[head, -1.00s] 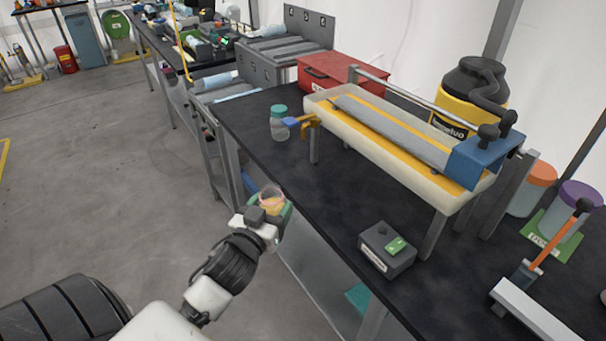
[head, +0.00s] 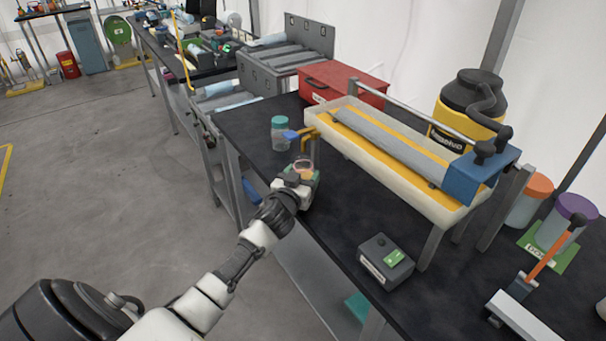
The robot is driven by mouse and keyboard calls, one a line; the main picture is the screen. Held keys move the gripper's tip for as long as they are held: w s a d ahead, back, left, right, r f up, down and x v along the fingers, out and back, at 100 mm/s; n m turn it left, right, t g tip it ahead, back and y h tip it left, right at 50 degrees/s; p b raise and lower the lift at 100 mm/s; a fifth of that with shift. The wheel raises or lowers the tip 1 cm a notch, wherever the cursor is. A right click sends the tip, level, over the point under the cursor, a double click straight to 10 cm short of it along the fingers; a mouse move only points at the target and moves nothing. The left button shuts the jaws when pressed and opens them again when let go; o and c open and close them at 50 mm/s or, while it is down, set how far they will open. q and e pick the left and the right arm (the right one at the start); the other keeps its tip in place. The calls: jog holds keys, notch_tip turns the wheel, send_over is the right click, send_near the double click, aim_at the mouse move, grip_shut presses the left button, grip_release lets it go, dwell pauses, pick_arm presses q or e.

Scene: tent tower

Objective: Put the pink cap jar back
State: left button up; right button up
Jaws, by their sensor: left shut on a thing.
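My left gripper (head: 302,182) is shut on a small jar (head: 303,166) with a pale pinkish top and an orange tint below. It holds the jar at the left edge of the black bench, near the tap of the long trough. The fingers and wrist hide the jar's lower part, and I cannot tell whether it touches the bench top. A green patch shows beside the fingers. My right gripper is not in view.
A teal-capped jar (head: 279,133) stands behind the held jar. The trough (head: 400,170) stands on legs to the right. A grey box (head: 385,261) sits nearer. Bench between is clear.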

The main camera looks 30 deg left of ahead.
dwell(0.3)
pick_arm(q)
jog(key=shift+f, duration=0.25)
jog(key=o, duration=1.1)
jog(key=shift+c, duration=0.2)
jog(key=shift+b, duration=0.3)
